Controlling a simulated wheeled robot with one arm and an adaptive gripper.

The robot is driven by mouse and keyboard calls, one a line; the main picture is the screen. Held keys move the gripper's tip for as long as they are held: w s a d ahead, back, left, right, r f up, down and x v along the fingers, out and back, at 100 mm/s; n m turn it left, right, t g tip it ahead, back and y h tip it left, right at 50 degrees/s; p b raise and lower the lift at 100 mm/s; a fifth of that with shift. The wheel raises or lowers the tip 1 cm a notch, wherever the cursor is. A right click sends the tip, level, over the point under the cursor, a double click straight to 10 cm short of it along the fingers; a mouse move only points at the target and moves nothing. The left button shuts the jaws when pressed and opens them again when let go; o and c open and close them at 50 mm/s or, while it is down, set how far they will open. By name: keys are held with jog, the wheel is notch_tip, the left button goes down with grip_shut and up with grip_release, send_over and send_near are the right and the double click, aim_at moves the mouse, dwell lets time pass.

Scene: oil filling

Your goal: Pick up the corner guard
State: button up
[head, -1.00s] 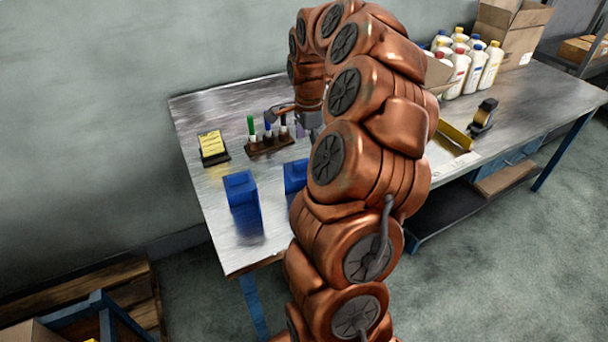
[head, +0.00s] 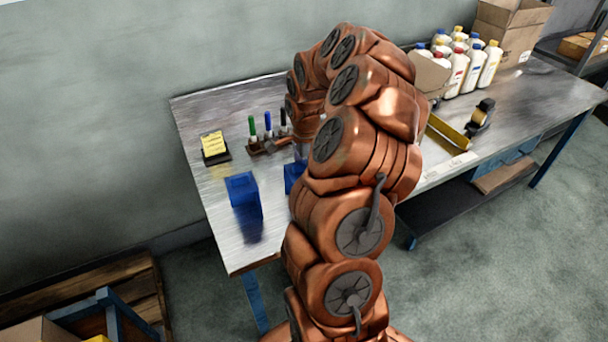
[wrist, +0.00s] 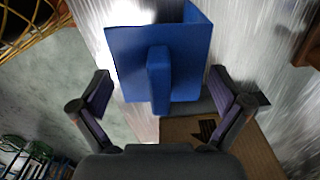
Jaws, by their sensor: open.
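A blue corner guard (wrist: 120,52) with flat panels meeting at an angle and a raised rib in its middle fills the upper middle of the wrist view. My gripper (wrist: 162,92) is open, with a dark finger on each side of the rib. I see no contact between the fingers and the guard. In the head view, one blue piece (head: 242,189) stands on the table at the left, and another blue piece (head: 292,177) is mostly hidden behind my arm. I cannot tell for certain which of them the wrist view shows.
The metal table (head: 195,105) holds a marker rack (head: 262,146), a yellow notepad (head: 214,146), a yellow bar (head: 449,131), a tape dispenser (head: 480,118) and several white bottles (head: 460,70). A cardboard piece (wrist: 235,150) lies below the guard in the wrist view.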

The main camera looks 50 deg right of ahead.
jog(key=c, duration=1)
jog(key=shift+c, duration=0.2)
